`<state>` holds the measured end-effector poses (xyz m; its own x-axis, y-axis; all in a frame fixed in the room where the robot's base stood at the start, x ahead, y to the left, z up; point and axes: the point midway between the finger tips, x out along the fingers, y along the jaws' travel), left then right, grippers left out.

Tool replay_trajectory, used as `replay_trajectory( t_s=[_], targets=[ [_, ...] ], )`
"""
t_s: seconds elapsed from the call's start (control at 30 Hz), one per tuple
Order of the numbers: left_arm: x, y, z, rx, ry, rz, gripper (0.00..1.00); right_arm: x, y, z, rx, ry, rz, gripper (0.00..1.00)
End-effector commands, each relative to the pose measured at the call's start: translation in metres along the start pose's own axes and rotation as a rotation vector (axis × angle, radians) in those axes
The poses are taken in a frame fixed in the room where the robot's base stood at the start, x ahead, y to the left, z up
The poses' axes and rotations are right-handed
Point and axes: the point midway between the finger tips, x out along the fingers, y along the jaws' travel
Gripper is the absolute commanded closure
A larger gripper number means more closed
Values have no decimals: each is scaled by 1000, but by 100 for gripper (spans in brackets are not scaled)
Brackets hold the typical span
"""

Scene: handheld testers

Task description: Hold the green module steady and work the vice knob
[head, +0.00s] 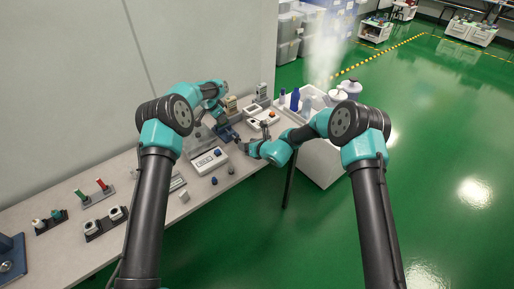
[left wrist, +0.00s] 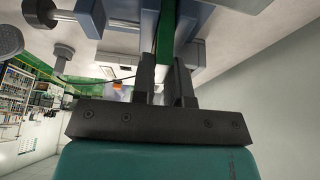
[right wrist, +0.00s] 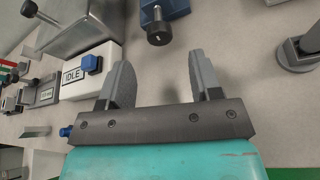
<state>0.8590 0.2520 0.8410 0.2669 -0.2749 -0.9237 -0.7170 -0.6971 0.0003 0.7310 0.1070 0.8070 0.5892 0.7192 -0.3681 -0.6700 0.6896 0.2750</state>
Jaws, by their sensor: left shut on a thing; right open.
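The green module (left wrist: 165,35) stands as a thin slab between my left gripper's fingers (left wrist: 164,72) in the left wrist view; the fingers are shut on it. It rises between the blue-grey jaws of the vice (left wrist: 192,22). In the head view my left gripper (head: 218,112) is over the blue vice (head: 229,134). The dark vice knob (right wrist: 158,36) sticks out of the blue vice body (right wrist: 172,8) in the right wrist view. My right gripper (right wrist: 158,68) is open and empty, with the knob ahead of its finger gap, apart from both fingers.
A white tester (right wrist: 88,72) reading IDLE, with a blue knob, lies beside my right gripper. A grey round post (right wrist: 297,55) is on the right. More testers and bottles (head: 295,100) crowd the bench's far end.

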Motion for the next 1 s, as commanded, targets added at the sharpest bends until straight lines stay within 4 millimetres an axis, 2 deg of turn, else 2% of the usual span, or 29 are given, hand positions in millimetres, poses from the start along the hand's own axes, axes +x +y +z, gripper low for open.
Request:
replay_trajectory(
  t_s=[0.2, 0.4, 1.0],
  targets=[
    [0, 0, 0, 0, 0, 0, 100, -39, 0, 0, 1, 1, -1, 42],
    [0, 0, 0, 0, 0, 0, 100, -59, 0, 0, 0, 0, 0, 42],
    [0, 0, 0, 0, 0, 0, 100, -62, 3, 0, -31, -3, -11, 42]
  ],
)
